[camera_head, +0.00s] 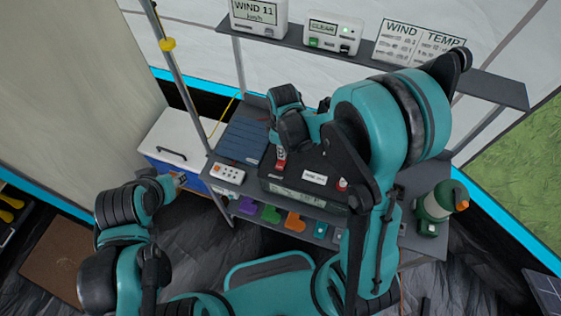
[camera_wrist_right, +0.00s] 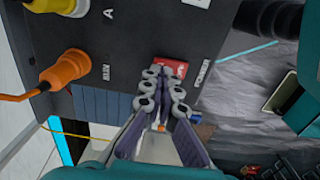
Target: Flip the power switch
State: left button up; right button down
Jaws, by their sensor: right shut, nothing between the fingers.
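The power switch (camera_wrist_right: 172,68) is a red rocker on a black box (camera_wrist_right: 140,35) in the right wrist view, beside the printed word POWER. It also shows as a small red part in the head view (camera_head: 281,163), on the box's left side. My right gripper (camera_wrist_right: 161,80) is shut and empty, with its fingertips right at the switch and covering part of it. I cannot tell whether they touch it or which way it is flipped. In the head view my right gripper (camera_head: 280,150) is over the box's left end. My left gripper (camera_head: 179,180) is low at left, away from the box; its jaw opening is unclear.
An orange plug with a cable (camera_wrist_right: 62,72) and a yellow plug are on the box. A blue solar panel (camera_head: 240,143) and a white power strip (camera_head: 227,173) lie left of it. A green lantern (camera_head: 435,205) stands at right. A shelf (camera_head: 355,68) runs behind.

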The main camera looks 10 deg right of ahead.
jog(key=shift+f+b, duration=0.8)
jog(key=shift+f, duration=0.15)
jog(key=shift+r, duration=0.1)
jog(key=shift+r+p, duration=2.6)
jog(key=shift+r, duration=0.9)
jog(key=shift+s+d+r, duration=0.1)
jog(key=shift+r, duration=0.05)
jog(key=s+d+r+m+t+b, duration=0.2)
jog(key=s+m+t+b, duration=0.1)
jog(key=s+m+b, duration=0.1)
jog(key=s+d+r+m+t+b, duration=0.2)
jog(key=s+r+m+t+b, duration=0.1)
jog(key=s+m+t+b, duration=0.1)
jog(key=s+m+b, duration=0.1)
jog(key=s+m, duration=0.1)
jog(key=m, duration=0.1)
jog(key=shift+d, duration=0.25)
